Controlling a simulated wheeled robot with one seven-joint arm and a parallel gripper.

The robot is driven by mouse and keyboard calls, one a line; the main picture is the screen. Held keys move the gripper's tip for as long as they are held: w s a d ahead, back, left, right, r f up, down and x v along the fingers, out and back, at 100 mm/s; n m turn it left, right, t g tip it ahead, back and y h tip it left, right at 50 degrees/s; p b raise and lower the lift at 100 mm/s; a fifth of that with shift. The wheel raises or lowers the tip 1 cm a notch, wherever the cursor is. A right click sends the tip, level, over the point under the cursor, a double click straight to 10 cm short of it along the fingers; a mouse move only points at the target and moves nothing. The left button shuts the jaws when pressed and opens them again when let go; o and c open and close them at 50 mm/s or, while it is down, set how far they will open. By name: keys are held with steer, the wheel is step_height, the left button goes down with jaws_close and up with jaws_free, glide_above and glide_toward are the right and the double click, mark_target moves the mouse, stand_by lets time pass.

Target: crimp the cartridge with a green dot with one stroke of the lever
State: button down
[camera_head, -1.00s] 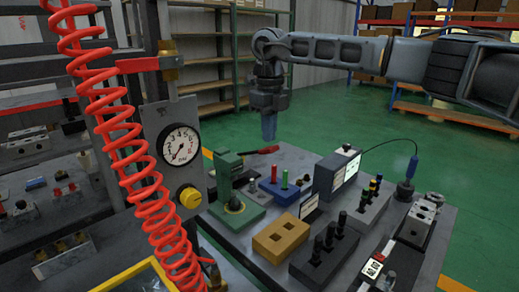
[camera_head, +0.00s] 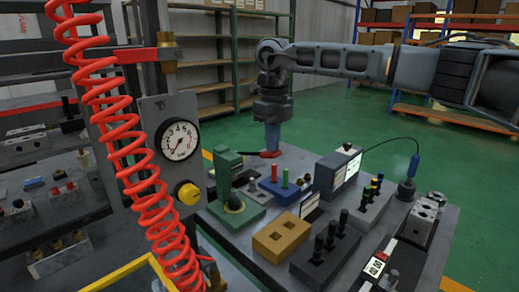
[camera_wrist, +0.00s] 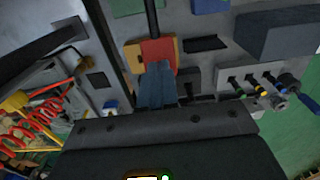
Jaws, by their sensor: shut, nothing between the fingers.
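Whether a cartridge sits in the press, and any green dot there, is too small to tell.
A blue block (camera_head: 283,188) with a red and a green peg stands right of the press. An ochre block (camera_head: 281,238), a black block with black pegs (camera_head: 325,255), a grey display box (camera_head: 336,172) and a rack with coloured-top pieces (camera_head: 367,207) crowd the table.

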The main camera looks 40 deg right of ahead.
steer(key=shift+s+f, duration=0.1)
steer(key=shift+f, duration=0.05)
steer(key=shift+s+f+b, duration=0.55)
steer(key=shift+f, duration=0.35)
steer(key=shift+s+f+b, duration=0.2)
steer(key=shift+f+b, duration=0.15)
steer(key=shift+f, duration=0.15)
steer(key=shift+s+f+b, duration=0.2)
steer(key=shift+f+b, duration=0.1)
steer(key=shift+f, duration=0.2)
steer(key=shift+f, duration=0.1)
steer(key=shift+s+d+f+b, duration=0.1)
steer(key=shift+s+f+b, duration=0.1)
steer(key=shift+f+b, duration=0.25)
steer(key=shift+s+f+b, duration=0.15)
steer(key=shift+f+b, duration=0.05)
steer(key=shift+f, duration=0.3)
